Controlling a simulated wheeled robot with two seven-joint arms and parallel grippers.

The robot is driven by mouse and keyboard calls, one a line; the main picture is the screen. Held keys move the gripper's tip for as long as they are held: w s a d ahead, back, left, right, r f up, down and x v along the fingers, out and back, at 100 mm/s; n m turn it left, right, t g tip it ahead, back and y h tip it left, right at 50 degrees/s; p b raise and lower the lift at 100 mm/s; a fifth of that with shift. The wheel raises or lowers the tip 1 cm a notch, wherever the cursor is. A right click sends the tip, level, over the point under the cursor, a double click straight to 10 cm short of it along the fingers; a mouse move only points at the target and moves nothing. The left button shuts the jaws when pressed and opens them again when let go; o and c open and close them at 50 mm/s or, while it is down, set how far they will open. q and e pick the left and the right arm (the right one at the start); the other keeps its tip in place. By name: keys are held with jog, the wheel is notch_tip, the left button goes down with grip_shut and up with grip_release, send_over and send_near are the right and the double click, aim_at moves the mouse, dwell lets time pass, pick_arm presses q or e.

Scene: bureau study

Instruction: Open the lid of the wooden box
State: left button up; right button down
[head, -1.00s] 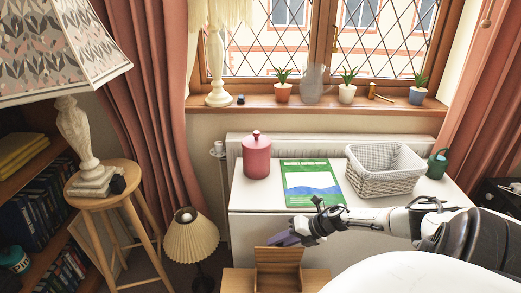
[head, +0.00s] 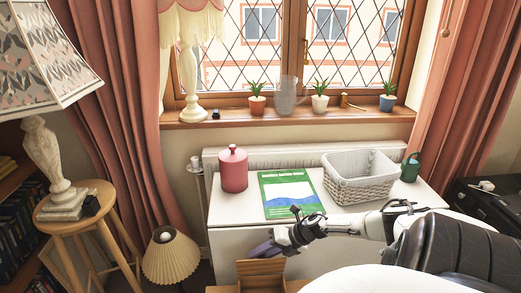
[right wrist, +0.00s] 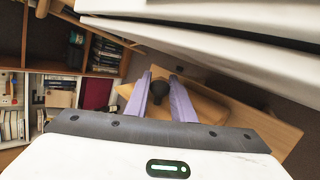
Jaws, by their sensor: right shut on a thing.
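The wooden box (head: 294,286) is at the bottom edge of the head view, mostly cut off. A wooden panel of it, apparently the lid (head: 260,270), stands raised or tilted; its exact angle is unclear. My right gripper (head: 266,249) is at the panel's top edge, its purple fingers reaching in from the right. In the right wrist view a dark round knob (right wrist: 160,90) sits between the two purple fingers, over the yellowish wood of the lid (right wrist: 212,108). The gripper is shut on this knob. My left gripper is not in view.
A white table (head: 228,221) stands just behind the box, holding a red canister (head: 233,171), a green-and-blue book (head: 289,194), a white basket (head: 359,188) and a green watering can (head: 410,168). A pleated lamp (head: 170,258) and a wooden stool (head: 75,232) stand at left.

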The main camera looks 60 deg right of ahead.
jog(key=shift+a+f, duration=0.1)
jog(key=shift+a, duration=0.05)
jog(key=c, duration=1.5)
grip_release()
jog(key=p+v, duration=0.3)
jog(key=v, duration=0.7)
jog(key=shift+s, duration=0.1)
